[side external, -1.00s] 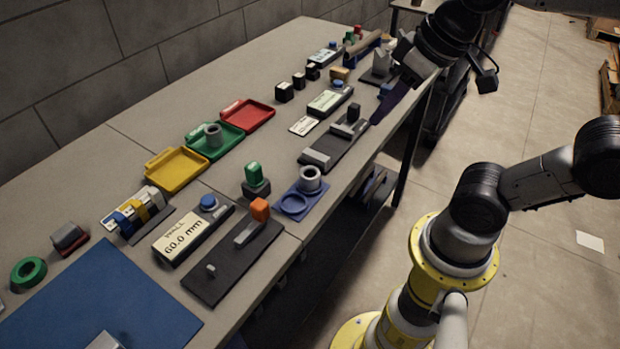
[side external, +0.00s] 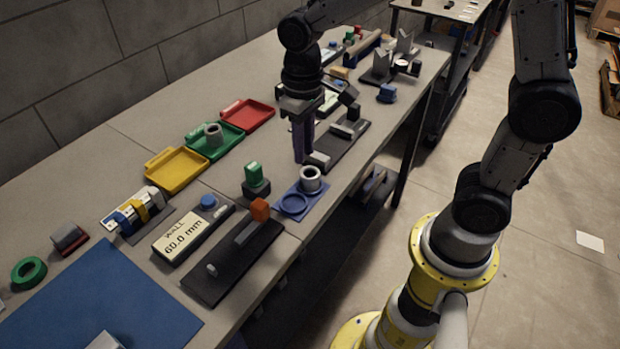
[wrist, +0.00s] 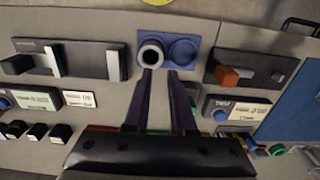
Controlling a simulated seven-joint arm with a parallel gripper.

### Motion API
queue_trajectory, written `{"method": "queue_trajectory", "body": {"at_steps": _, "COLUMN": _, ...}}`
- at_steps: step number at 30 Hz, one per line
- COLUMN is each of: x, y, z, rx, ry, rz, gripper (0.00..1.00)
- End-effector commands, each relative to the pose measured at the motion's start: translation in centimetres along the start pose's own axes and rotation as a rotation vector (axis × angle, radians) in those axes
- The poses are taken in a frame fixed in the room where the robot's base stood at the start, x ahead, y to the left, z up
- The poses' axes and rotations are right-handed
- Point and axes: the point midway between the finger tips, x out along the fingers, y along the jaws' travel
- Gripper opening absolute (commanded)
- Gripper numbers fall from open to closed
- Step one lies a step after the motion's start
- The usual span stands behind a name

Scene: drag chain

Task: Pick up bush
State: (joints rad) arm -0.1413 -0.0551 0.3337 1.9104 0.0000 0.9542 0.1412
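A grey ring-shaped bush (side external: 311,179) sits upright on one side of a blue two-place fixture (side external: 292,205) near the table's front edge. The other place on the fixture, a round recess, is empty. A similar grey bush (side external: 213,132) sits in the green tray (side external: 229,146). My gripper (side external: 302,158) hangs with its fingers down, behind the fixture and apart from the bush. In the wrist view the bush (wrist: 151,54) shows just beyond the fingertips, on the blue fixture (wrist: 192,39). My gripper (wrist: 161,76) shows a gap between its fingers, with nothing held.
A dark gauge block with a grey bar (side external: 337,143) lies close beside my gripper. A green-topped block (side external: 254,180) and a dark plate with an orange knob (side external: 235,258) stand left of the fixture. Yellow (side external: 177,167) and red (side external: 247,114) trays lie toward the wall.

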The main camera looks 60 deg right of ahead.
Motion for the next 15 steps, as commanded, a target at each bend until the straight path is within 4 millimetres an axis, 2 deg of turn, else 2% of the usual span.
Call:
{"method": "queue_trajectory", "body": {"at_steps": 3, "x": 1.9, "y": 0.0, "z": 0.0, "rx": 0.000, "ry": -0.002, "rz": 0.000, "gripper": 0.24}}
{"method": "queue_trajectory", "body": {"at_steps": 11, "x": 3.6, "y": 0.0, "z": 0.1, "rx": 0.000, "ry": -0.001, "rz": 0.000, "gripper": 0.24}}
{"method": "queue_trajectory", "body": {"at_steps": 15, "x": 5.7, "y": -0.1, "z": 0.4, "rx": 0.000, "ry": -0.004, "rz": 0.001, "gripper": 0.24}}
